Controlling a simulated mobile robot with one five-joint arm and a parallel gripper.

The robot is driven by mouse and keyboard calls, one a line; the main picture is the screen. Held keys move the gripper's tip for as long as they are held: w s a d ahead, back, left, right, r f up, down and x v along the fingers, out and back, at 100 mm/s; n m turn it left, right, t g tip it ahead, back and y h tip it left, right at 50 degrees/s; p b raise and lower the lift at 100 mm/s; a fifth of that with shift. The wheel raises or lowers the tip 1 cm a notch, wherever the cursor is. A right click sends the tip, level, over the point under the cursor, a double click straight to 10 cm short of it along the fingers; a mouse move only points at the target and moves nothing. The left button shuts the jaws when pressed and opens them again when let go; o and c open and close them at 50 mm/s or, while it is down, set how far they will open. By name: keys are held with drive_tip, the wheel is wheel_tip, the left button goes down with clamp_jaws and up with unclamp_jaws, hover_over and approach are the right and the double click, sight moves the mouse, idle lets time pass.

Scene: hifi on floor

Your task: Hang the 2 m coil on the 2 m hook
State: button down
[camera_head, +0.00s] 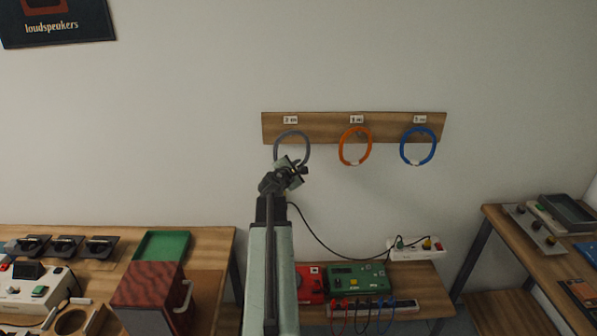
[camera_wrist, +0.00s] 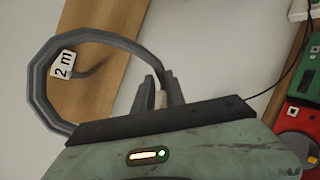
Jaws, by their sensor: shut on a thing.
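The grey coil (camera_head: 277,149) is held up in front of the left end of the wooden hook board (camera_head: 325,128), below its "2 m" label (camera_head: 290,119). My gripper (camera_head: 291,171) is shut on the coil's lower edge. In the wrist view, the fingers (camera_wrist: 160,98) close on a pale band of the coil (camera_wrist: 38,80). Through the ring show the "2 m" label (camera_wrist: 62,65) and a dark curved hook (camera_wrist: 92,71). I cannot tell whether the hook passes through the ring or is still behind it.
An orange coil (camera_head: 342,149) and a blue coil (camera_head: 403,149) hang to the right on the same board. Below stand a bench with red and green boxes (camera_head: 357,277) and a white power strip (camera_head: 416,249). Side tables carry tools.

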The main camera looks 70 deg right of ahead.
drive_tip(key=w+d+f+b, duration=0.2)
drive_tip(key=d, duration=0.3)
drive_tip(key=shift+w+d, duration=0.15)
drive_tip(key=shift+d, duration=0.2)
idle(0.3)
idle(0.5)
drive_tip(key=c, duration=1.3)
unclamp_jaws()
drive_tip(key=shift+d, duration=0.1)
